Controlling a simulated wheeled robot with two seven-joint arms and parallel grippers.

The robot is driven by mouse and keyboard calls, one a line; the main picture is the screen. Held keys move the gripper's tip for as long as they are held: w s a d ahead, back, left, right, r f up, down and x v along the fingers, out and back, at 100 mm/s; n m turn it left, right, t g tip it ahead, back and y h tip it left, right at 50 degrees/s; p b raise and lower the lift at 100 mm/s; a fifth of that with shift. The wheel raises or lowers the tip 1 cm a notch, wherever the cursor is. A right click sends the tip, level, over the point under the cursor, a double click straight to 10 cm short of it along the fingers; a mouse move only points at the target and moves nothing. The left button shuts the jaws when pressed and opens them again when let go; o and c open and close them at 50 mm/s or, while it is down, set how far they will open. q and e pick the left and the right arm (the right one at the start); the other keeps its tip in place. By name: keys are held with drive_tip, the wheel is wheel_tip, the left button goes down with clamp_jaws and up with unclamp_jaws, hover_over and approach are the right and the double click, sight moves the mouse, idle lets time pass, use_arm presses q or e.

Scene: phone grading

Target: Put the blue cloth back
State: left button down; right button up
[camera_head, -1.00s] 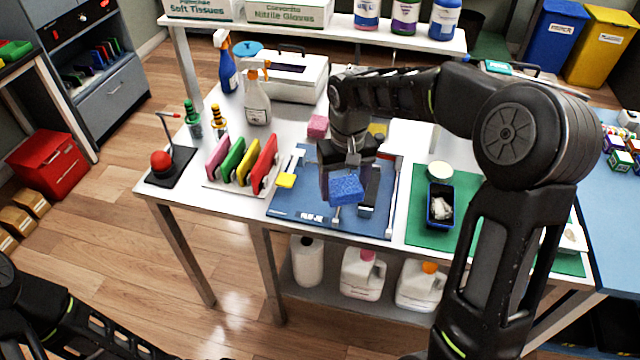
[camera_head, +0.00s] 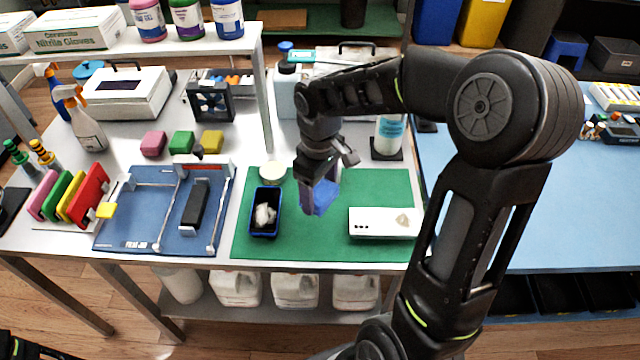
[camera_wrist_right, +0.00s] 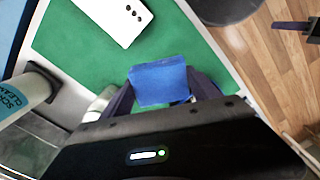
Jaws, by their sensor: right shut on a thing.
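The blue cloth (camera_head: 321,197), a folded block, is held between the fingers of my right gripper (camera_head: 318,184) above the green mat (camera_head: 290,245). In the right wrist view the cloth (camera_wrist_right: 160,83) sits between the two fingers (camera_wrist_right: 163,92), above the same mat. A pink cloth (camera_head: 152,144), a green cloth (camera_head: 181,142) and a yellow cloth (camera_head: 211,141) lie in a row on the white table. My left gripper is out of view; only a dark part of my left arm shows at the lower left.
A white phone (camera_head: 385,223) and a blue tray (camera_head: 265,233) with a crumpled white piece lie on the green mat. A blue mat (camera_head: 135,207) with a dark phone is to the left. A bottle (camera_head: 389,135) stands behind the gripper.

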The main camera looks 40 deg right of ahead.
sight(318, 223)
drive_tip(key=shift+w+a, duration=0.1)
drive_tip(key=shift+a, duration=0.2)
drive_tip(key=shift+d, duration=0.1)
wheel_tip(318, 223, down, 9)
drive_tip(key=b, duration=0.6)
drive_tip(key=shift+r+b, duration=0.2)
drive_tip(key=shift+b, duration=0.2)
drive_tip(key=o, duration=1.2)
drive_tip(key=shift+o, duration=0.2)
